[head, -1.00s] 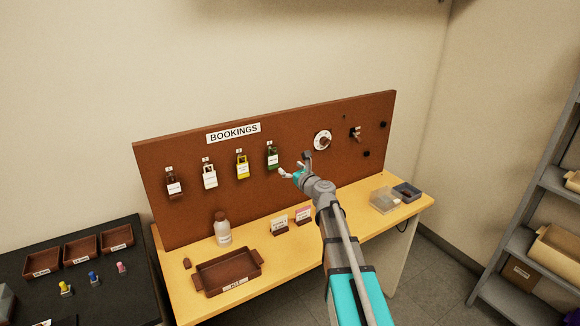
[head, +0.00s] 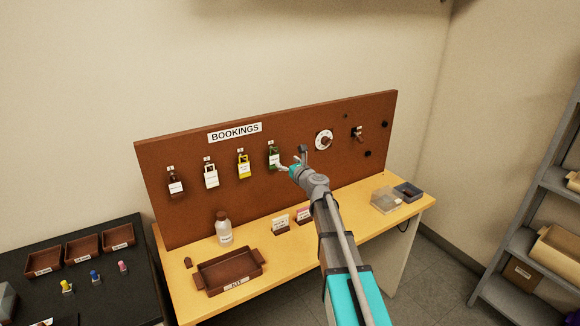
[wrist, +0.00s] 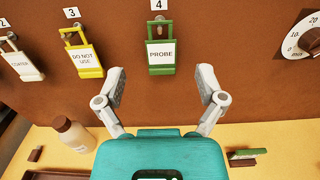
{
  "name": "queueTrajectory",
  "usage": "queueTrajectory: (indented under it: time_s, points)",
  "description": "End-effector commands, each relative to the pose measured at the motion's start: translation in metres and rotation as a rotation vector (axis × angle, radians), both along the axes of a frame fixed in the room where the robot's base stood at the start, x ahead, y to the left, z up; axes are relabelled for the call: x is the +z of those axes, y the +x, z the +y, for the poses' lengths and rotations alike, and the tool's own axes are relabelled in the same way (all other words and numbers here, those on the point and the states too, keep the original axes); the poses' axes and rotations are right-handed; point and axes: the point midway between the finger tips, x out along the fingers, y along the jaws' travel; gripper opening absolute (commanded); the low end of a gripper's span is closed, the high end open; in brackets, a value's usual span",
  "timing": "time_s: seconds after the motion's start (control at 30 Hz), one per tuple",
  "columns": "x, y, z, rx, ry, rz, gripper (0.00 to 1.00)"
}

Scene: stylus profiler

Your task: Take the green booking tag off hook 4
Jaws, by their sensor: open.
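The green booking tag (wrist: 160,48) hangs on hook 4 (wrist: 159,18) of the brown board, with a white label reading PROBE. In the head view the green tag (head: 273,156) is the rightmost of the hanging tags. My gripper (wrist: 162,84) is open and empty, its two fingers spread to either side below the tag in the wrist view. In the head view my gripper (head: 284,168) is just below and right of the tag. The fingers appear apart from it.
A dial (wrist: 304,38) is on the right. Below, a bottle (head: 223,230), a brown tray (head: 205,287) and small cards stand on the yellow table (head: 330,222).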

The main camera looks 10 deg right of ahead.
Motion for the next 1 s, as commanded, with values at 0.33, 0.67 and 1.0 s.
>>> queueTrajectory:
  time_s: [0.33,0.67,1.0]
  points:
    - [0.000,0.050,0.016,0.001,0.000,0.000,0.89]
    - [0.000,0.086,0.028,0.001,0.000,0.000,0.89]
    - [0.000,0.095,0.032,0.001,0.000,0.000,0.89]
